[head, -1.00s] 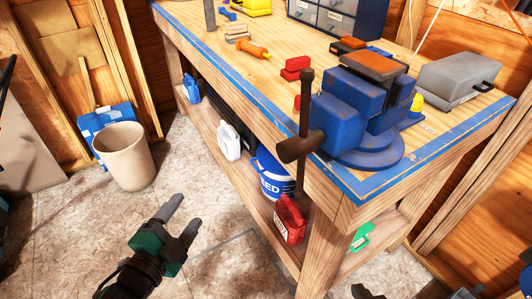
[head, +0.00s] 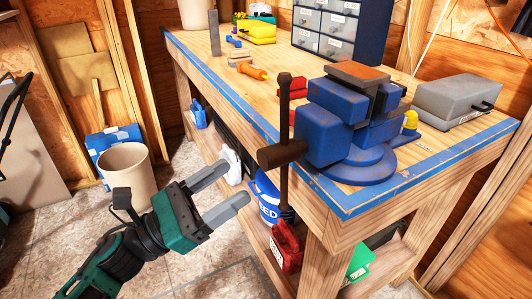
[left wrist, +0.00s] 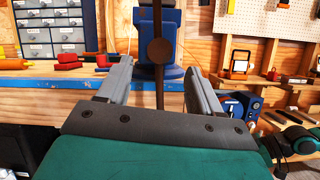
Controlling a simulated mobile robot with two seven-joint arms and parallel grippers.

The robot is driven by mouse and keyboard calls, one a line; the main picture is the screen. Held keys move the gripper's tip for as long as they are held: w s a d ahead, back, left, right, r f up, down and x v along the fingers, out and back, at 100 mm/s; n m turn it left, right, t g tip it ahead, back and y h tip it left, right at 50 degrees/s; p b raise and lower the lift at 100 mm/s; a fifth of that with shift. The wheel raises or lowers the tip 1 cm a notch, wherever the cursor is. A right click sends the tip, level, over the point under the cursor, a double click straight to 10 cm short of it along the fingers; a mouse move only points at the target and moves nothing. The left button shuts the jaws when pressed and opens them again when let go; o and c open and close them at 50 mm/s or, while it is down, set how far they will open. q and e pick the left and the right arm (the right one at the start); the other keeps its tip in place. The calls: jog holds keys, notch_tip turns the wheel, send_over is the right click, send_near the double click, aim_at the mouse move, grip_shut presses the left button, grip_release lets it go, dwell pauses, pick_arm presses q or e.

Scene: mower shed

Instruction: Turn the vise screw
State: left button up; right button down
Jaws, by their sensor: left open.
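The blue vise (head: 335,130) sits on the near corner of the workbench. Its dark brown screw (head: 280,153) sticks out to the left, with a long handle bar (head: 285,105) standing upright through its end. My left gripper (head: 234,182) is open and empty, to the left of the handle bar and apart from it, fingers pointing toward the bench. In the left wrist view, the screw's round end (left wrist: 158,51) and the bar appear between and beyond my open fingertips (left wrist: 158,68), with the blue vise (left wrist: 170,20) behind. My right gripper is not seen.
The wooden workbench (head: 400,182) has a blue-edged top. A red can (head: 286,246) and a blue-and-white bucket (head: 266,195) stand on its lower shelf. A grey case (head: 455,100) lies right of the vise. A beige bin (head: 127,175) stands on the floor behind my left arm.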

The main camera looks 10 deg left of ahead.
aim_at(262, 162)
pick_arm(q)
jog(key=p+x, duration=0.1)
jog(key=x, duration=0.7)
jog(key=shift+w+d+p, duration=0.1)
jog(key=shift+d+p, duration=0.05)
jog(key=shift+p, duration=0.25)
jog(key=c, duration=1)
